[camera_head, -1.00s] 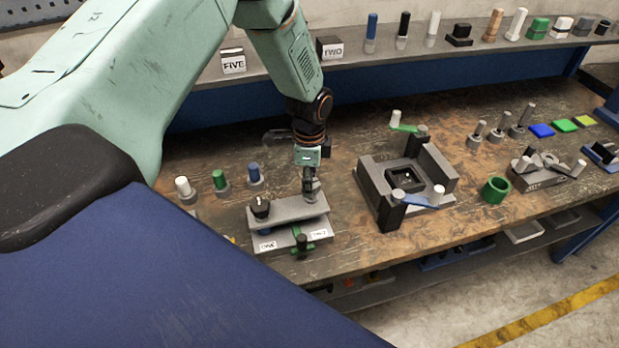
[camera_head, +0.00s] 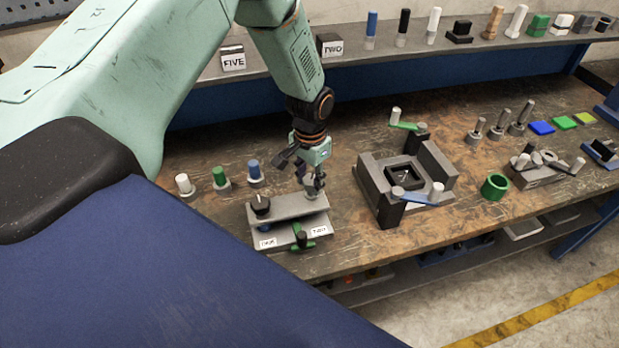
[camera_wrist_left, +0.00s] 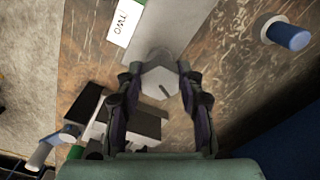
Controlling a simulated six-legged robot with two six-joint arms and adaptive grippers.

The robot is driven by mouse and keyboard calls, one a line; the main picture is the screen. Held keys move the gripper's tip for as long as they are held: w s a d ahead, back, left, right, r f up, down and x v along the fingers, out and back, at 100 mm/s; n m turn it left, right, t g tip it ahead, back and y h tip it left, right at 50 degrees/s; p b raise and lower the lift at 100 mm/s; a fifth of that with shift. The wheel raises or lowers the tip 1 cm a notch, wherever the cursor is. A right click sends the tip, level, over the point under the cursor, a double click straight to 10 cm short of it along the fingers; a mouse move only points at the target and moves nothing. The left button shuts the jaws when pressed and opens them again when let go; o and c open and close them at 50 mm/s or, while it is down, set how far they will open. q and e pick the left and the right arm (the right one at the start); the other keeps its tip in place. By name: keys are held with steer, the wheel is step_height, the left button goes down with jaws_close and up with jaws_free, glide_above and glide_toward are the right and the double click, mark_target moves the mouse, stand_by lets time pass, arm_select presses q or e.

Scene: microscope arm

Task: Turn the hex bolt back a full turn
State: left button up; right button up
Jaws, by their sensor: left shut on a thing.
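The grey hex bolt (camera_wrist_left: 160,82) stands at the right end of a grey raised block (camera_head: 287,207), and its head bears a dark line. In the left wrist view it sits between the two fingers of my left gripper (camera_wrist_left: 157,84), which touch its sides. In the head view my left gripper (camera_head: 312,184) comes down over the bolt from above, and its fingers mostly hide the bolt. My left gripper is shut on the bolt. My right gripper is not in view.
A black knob (camera_head: 260,205) stands on the block's left end. A green handle (camera_head: 302,239) is in front, beside a TWO label (camera_head: 320,230). White, green and blue pegs (camera_head: 254,170) stand behind left. A grey fixture (camera_head: 370,178) stands to the right, with bare bench between.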

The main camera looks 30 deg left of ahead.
arm_select(q)
steer(key=n, duration=0.4)
steer(key=shift+s+d+f+n, duration=0.2)
steer(key=shift+s+n, duration=0.1)
steer(key=shift+s, duration=0.05)
steer(key=n, duration=0.4)
steer(key=shift+d+n, duration=0.1)
steer(key=shift+n, duration=0.2)
steer(key=n, duration=0.4)
steer(key=shift+w+n, duration=0.15)
steer(key=shift+n, duration=0.15)
steer(key=n, duration=0.4)
steer(key=shift+w+d, duration=0.1)
steer(key=n, duration=0.5)
steer(key=shift+w, duration=0.1)
steer(key=n, duration=0.4)
steer(key=shift+w+n, duration=0.1)
steer(key=shift+n, duration=0.2)
steer(key=n, duration=0.4)
steer(key=shift+a+n, duration=0.15)
steer(key=shift+n, duration=0.85)
steer(key=shift+a+n, duration=0.1)
steer(key=shift+n, duration=0.9)
